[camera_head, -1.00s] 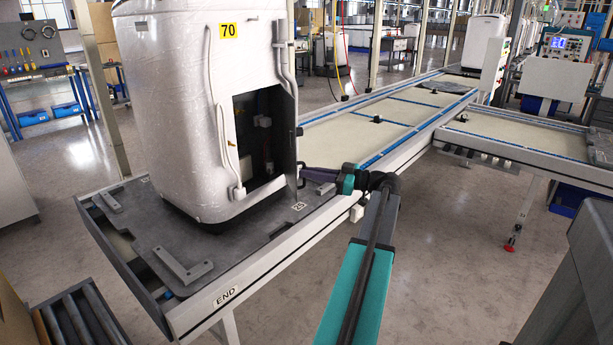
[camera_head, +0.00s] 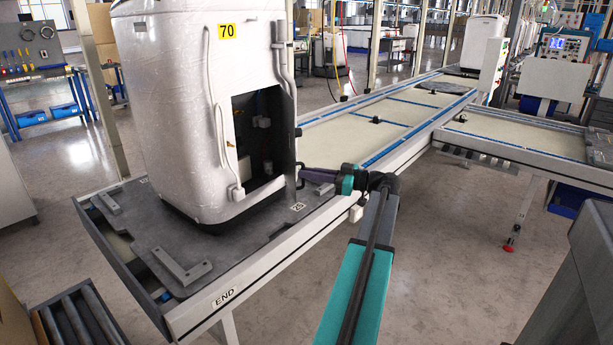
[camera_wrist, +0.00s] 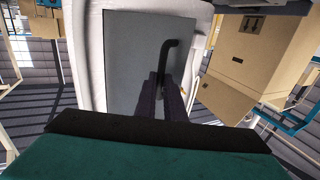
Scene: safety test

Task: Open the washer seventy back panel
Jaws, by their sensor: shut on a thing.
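The white, plastic-wrapped washer (camera_head: 185,110) with a yellow 70 label (camera_head: 228,31) stands upright on a grey pallet plate. A dark rectangular opening (camera_head: 252,135) in its back shows parts inside. The grey back panel (camera_head: 287,95) stands out from the opening's right side, seen nearly edge-on. In the wrist view, the panel (camera_wrist: 130,50) faces me, with a bent black handle (camera_wrist: 167,50) on it. My gripper (camera_wrist: 166,82) is shut on the handle's lower part; its fingers hide that part. In the head view my gripper (camera_head: 308,173) is beside the panel's lower right edge, partly hidden.
The washer's plate (camera_head: 145,240) rests at the END side of a conveyor (camera_head: 375,130) running away to the back right. Rollers (camera_head: 75,320) lie at the lower left. In the wrist view, cardboard boxes (camera_wrist: 245,60) stand to the right. Open floor (camera_head: 440,240) lies right of my arm.

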